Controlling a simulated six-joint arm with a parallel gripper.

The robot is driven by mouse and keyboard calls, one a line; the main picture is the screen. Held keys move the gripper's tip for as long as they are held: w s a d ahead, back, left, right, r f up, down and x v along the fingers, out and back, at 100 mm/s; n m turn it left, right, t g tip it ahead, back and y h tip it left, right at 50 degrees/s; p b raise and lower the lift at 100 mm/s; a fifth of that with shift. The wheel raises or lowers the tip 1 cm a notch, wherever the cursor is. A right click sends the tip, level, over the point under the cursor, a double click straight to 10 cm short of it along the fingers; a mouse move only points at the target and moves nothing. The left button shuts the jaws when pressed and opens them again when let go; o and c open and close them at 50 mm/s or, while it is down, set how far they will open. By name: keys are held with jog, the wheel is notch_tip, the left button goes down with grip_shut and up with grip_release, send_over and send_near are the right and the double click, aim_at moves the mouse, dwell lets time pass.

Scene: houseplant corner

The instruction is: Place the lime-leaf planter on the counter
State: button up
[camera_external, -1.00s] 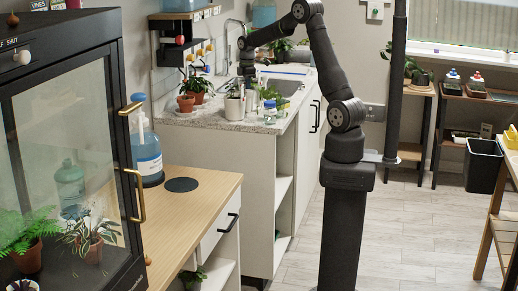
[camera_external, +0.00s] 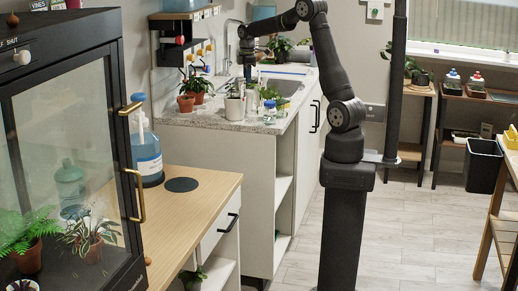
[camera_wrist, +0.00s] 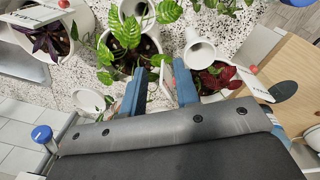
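The planter with bright green, pale-marked leaves (camera_wrist: 125,32), which I take to be the lime-leaf planter, stands in the upper middle of the wrist view in a white pot. It appears to stand on the speckled counter (camera_wrist: 85,75). My gripper (camera_wrist: 160,88) is open, with its two blue fingers apart below the pot and no planter between them. A pale tag shows near the gap. In the external view my gripper (camera_external: 248,74) hangs above the counter (camera_external: 210,119) near a white pot (camera_external: 235,107); which plant that pot holds is unclear.
A dark-leaved plant (camera_wrist: 46,40) in a white pot is at left in the wrist view. An empty white pot (camera_wrist: 200,52) and a red-leaved plant (camera_wrist: 217,78) are at right. A blue-capped bottle (camera_external: 269,113) stands near the counter's front edge.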

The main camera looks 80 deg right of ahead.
notch_tip(320, 180, up, 7)
jog(key=shift+a, duration=0.15)
jog(key=shift+f, duration=0.1)
jog(key=f, duration=1.2)
jog(key=shift+d+f, duration=0.25)
notch_tip(320, 180, up, 4)
jog(key=shift+w+f, duration=0.1)
jog(key=shift+f, duration=0.1)
jog(key=shift+r, duration=0.35)
